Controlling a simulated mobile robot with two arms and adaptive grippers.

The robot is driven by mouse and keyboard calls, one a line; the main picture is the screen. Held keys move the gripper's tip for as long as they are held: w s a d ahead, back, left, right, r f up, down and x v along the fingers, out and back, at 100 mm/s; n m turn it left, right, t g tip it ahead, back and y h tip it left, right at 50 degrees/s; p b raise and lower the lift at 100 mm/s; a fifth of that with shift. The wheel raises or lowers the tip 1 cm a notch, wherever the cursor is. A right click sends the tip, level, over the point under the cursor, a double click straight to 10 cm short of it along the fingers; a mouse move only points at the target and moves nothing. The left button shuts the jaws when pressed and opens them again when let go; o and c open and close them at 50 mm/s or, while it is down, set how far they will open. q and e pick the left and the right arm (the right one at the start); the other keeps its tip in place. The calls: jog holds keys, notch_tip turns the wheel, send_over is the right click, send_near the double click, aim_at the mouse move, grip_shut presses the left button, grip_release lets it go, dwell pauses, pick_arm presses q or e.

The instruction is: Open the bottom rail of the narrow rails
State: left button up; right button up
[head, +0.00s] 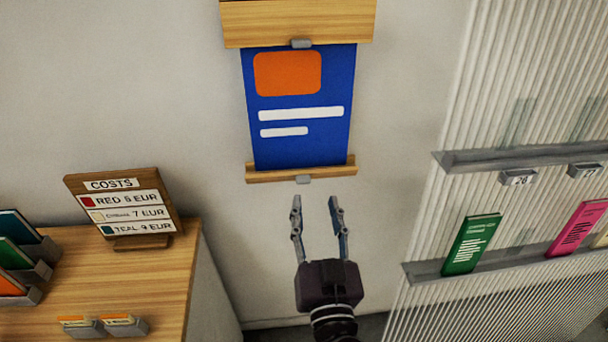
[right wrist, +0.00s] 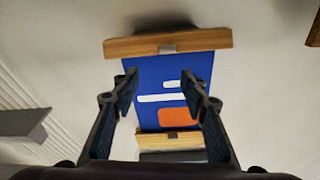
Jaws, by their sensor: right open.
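A blue poster (head: 300,150) with an orange block and white bars hangs on the wall between two wooden rails. The bottom rail (head: 265,176) is a narrow wooden strip across the poster's lower edge, with a small grey tab (head: 303,180) at its middle. The top rail (head: 298,30) also has a grey tab (head: 301,43). My right gripper (head: 315,202) is open and empty, its fingers pointing up, just below the bottom rail in the head view. The right wrist view is upside down; the bottom rail (right wrist: 205,40) shows beyond the open fingertips (right wrist: 160,78). My left gripper is not in view.
A wooden cabinet (head: 170,290) with a costs sign (head: 125,210) and card holders stands at left. A ribbed panel (head: 500,100) with grey ledges (head: 425,271) holding green and pink booklets is at right. The wall around the poster is clear.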

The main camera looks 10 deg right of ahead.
aim_at(303, 179)
jog(key=w, duration=0.2)
jog(key=w+a+n+p, duration=0.1)
jog(key=w, duration=0.2)
jog(key=w+f+n+g, duration=0.1)
jog(key=w, duration=0.1)
jog(key=shift+w+a+p, duration=0.15)
jog(key=shift+w+p, duration=0.15)
